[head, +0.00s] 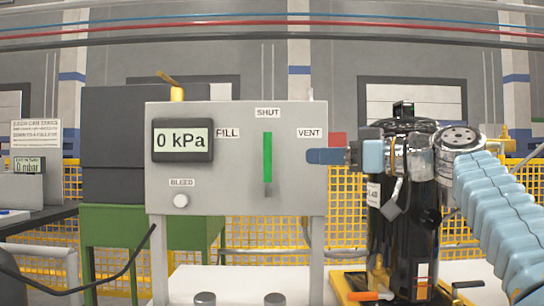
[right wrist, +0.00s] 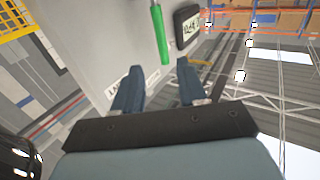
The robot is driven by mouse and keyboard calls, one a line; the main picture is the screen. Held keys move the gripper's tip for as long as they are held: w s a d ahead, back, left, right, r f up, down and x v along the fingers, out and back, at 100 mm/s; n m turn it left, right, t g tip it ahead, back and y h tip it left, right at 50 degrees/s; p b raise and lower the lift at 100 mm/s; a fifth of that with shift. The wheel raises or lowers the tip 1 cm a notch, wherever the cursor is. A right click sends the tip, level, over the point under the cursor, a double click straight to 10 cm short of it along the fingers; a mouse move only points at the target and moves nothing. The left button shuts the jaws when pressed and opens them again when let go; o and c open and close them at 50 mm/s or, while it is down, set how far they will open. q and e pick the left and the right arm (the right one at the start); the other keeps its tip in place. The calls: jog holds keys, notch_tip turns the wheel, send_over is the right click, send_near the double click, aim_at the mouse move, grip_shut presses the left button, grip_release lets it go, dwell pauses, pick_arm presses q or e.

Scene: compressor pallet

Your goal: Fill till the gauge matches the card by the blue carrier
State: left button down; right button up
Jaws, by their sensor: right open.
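A grey panel (head: 235,190) faces me with a gauge display (head: 183,140) reading 0 kPa. Its green lever (head: 267,155) stands upright under the SHUT label, between FILL and VENT. A BLEED knob (head: 181,201) is at the lower left. My right gripper (head: 315,156) is at the panel's right edge just below VENT, right of the lever. In the right wrist view the open, empty fingers (right wrist: 160,86) point at the panel, with the lever (right wrist: 160,38) and display (right wrist: 188,26) beyond, apart from them. I cannot make out a blue carrier or its card. My left gripper is out of view.
A black cylinder (head: 405,245) with fittings stands on a yellow base at right, partly behind my right arm. At far left are a printed sign (head: 36,134) with small text and a 0 mbar display (head: 29,166). Yellow mesh fencing (head: 285,236) runs behind.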

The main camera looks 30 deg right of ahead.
jog(key=p, duration=0.4)
send_over(268, 189)
jog(key=d, duration=0.1)
jog(key=shift+s+r, duration=0.15)
jog(key=shift+s, duration=0.05)
jog(key=shift+w+a, duration=0.3)
jog(key=shift+w, duration=0.35)
grip_shut()
